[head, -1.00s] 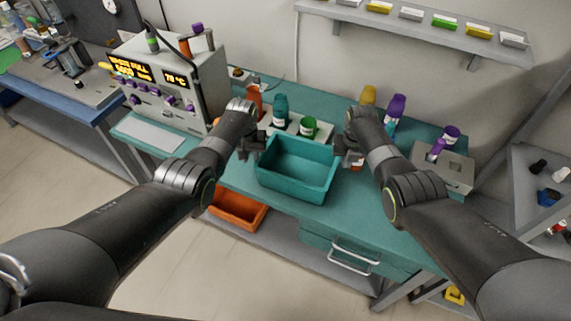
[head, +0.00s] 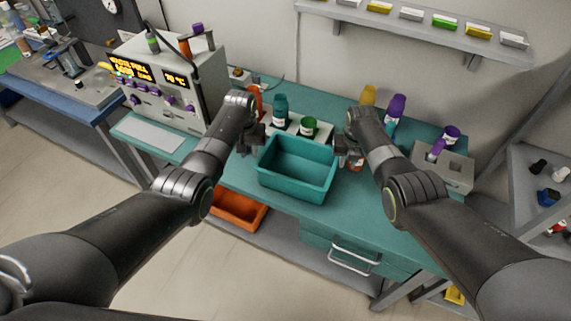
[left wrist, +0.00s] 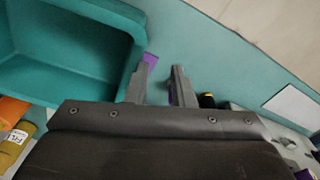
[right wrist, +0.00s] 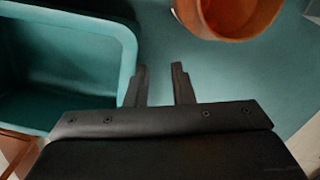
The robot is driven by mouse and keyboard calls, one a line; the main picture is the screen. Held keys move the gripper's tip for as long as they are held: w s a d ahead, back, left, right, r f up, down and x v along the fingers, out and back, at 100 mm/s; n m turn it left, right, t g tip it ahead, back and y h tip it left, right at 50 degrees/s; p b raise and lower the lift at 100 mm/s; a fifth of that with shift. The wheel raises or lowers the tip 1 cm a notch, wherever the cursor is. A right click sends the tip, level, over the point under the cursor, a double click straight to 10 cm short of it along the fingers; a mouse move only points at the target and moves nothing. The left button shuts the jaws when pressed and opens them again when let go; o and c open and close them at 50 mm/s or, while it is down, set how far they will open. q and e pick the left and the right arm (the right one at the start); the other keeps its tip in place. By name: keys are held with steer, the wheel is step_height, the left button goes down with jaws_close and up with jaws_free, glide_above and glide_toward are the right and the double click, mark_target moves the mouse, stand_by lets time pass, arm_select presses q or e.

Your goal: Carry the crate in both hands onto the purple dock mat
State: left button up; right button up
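The teal crate (head: 297,186) sits on the teal bench, open at the top and empty as far as I see. My left gripper (head: 257,138) is just outside its left side. In the left wrist view its fingers (left wrist: 157,86) are apart and empty, one beside the crate corner (left wrist: 138,22). A small purple patch (left wrist: 150,60), possibly part of the dock mat, shows on the bench there; the full mat is not visible. My right gripper (head: 342,147) is outside the crate's right side. In the right wrist view its fingers (right wrist: 160,85) are apart and empty beside the crate rim (right wrist: 127,45).
An orange-brown container (right wrist: 235,12) is near my right gripper. A grey holder (head: 455,170) stands to the right, an instrument box (head: 180,80) to the left. Bench front is clear.

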arm_select(q)
step_height(320, 180, up, 9)
steer(key=shift+s, duration=0.35)
arm_select(e)
step_height(320, 180, up, 12)
steer(key=shift+s, duration=0.45)
stand_by(0.4)
